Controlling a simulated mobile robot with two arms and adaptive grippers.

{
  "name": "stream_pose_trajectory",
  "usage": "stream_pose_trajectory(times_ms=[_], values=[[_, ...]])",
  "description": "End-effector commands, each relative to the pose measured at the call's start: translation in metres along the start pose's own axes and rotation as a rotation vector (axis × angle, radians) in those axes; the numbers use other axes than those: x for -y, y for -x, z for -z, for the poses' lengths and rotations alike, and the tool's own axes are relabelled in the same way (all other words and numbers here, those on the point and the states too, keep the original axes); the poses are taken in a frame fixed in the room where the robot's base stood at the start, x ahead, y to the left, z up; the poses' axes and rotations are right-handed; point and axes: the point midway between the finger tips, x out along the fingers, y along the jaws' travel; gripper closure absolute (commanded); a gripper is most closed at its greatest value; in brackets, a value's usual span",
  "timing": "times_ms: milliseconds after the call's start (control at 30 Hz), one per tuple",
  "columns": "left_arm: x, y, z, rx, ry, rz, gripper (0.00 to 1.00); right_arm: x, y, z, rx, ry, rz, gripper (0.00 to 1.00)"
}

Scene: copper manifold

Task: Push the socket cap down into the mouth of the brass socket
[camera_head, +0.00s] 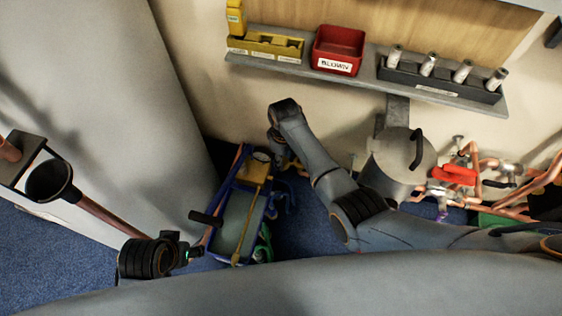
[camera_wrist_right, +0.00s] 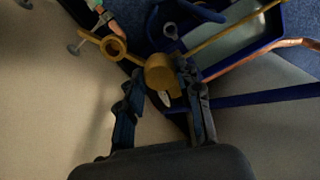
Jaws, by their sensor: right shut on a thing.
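My right gripper (camera_wrist_right: 161,76) has a brass-coloured cylinder, which looks like the socket cap (camera_wrist_right: 160,72), between its fingertips. A small whitish piece shows just below it. A brass ring with an open mouth, which looks like the brass socket (camera_wrist_right: 113,46), lies up and left of the cap; the two look apart. The cap cannot be made out there. A black wrist-like part, perhaps my left gripper (camera_head: 165,254), shows at lower left; its fingers are not clear.
A blue-framed caddy (camera_head: 238,215) with a yellow long-handled tool (camera_head: 256,168) stands beside the right gripper. A grey canister (camera_head: 400,160) and copper pipes (camera_head: 540,185) are to the right. A wall shelf (camera_head: 370,80) carries bins above. A large grey surface (camera_head: 100,110) fills the left.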

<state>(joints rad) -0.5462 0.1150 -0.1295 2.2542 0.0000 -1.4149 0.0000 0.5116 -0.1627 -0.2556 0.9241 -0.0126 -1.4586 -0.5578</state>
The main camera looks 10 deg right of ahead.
Motion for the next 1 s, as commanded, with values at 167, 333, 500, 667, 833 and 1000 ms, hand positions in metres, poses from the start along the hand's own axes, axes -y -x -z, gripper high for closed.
stream_pose_trajectory(times_ms=[167, 333, 500, 667, 833, 1000], values=[[0.001, 0.017, 0.002, -0.012, 0.001, 0.002, 0.45, -0.008, -0.001, -0.002, 0.0, 0.02, -0.002, 0.98], [0.001, 0.031, 0.001, -0.02, 0.002, 0.003, 0.45, -0.017, -0.003, -0.003, 0.0, 0.045, -0.002, 0.98], [0.002, 0.042, -0.003, -0.03, 0.003, 0.005, 0.45, -0.034, -0.004, -0.007, 0.0, 0.098, -0.002, 0.98], [0.0, 0.034, 0.014, -0.104, 0.0, 0.002, 0.45, -0.041, -0.002, -0.008, -0.001, 0.124, -0.002, 0.98], [-0.003, 0.028, 0.03, -0.181, -0.003, -0.002, 0.45, -0.05, -0.002, -0.011, -0.001, 0.152, -0.001, 0.98], [-0.004, 0.03, 0.042, -0.233, -0.005, -0.005, 0.45, -0.067, 0.0, -0.014, 0.001, 0.202, -0.001, 0.98]])
